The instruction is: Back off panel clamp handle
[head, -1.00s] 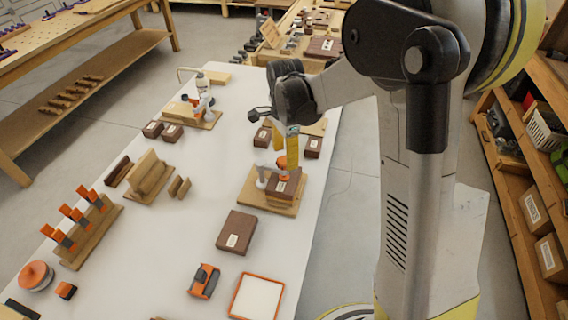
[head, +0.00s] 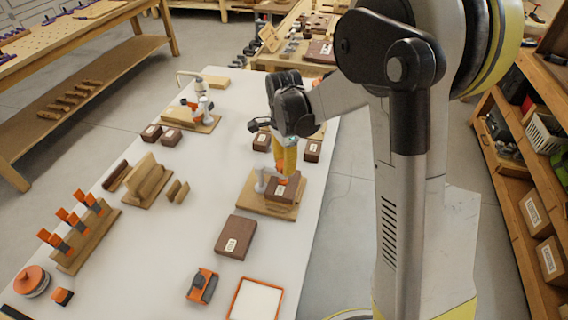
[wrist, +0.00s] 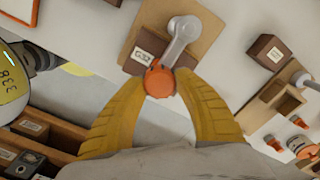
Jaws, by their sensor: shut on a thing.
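The panel clamp has a grey metal post and arm (wrist: 181,32) on a light wooden board (head: 261,205), with a labelled dark brown block (head: 284,189) beside the post. Its handle end is an orange knob (wrist: 158,80). My gripper (head: 283,172) comes down over the clamp from above. In the wrist view my yellow fingers (wrist: 160,79) stand on either side of the orange knob and are shut on it. In the head view the fingers mostly cover the knob.
A brown labelled box (head: 235,237), an orange-and-grey tool (head: 202,285) and an orange-rimmed tray (head: 255,300) lie nearer on the white bench. A second board with a similar fixture (head: 192,120) stands farther back left. Small brown blocks (head: 312,150) stand behind the clamp.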

